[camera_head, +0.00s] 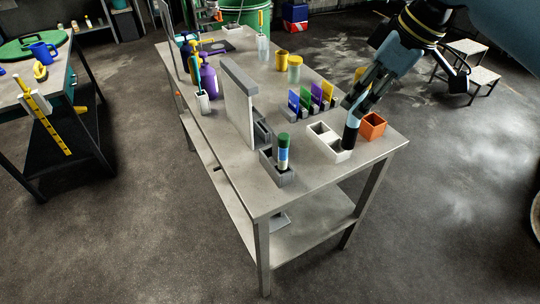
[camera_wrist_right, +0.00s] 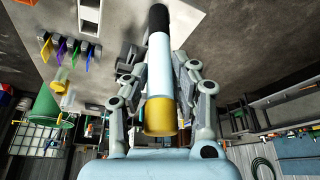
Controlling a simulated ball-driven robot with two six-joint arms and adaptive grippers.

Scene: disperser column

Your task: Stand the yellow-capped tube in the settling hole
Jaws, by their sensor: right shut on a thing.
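The yellow-capped tube (camera_wrist_right: 162,75) is in my right gripper (camera_head: 362,98). In the right wrist view its yellow cap is nearest the camera, with a pale blue and white middle and a black far end. In the head view the tube is near upright, cap up, and its black lower end (camera_head: 350,135) overlaps the right side of a white holder (camera_head: 329,153) with square openings. I cannot tell whether it touches or enters it. A green-capped tube (camera_head: 283,147) stands in a grey block (camera_head: 286,179). I cannot tell which opening is the settling hole. My left gripper is out of view.
An orange square cup (camera_head: 373,125) stands close right of the white holder. A rack of coloured cards (camera_head: 311,97) is behind it. An upright pale panel (camera_head: 238,105) rises to the left. The table's front right corner (camera_head: 385,152) is bare.

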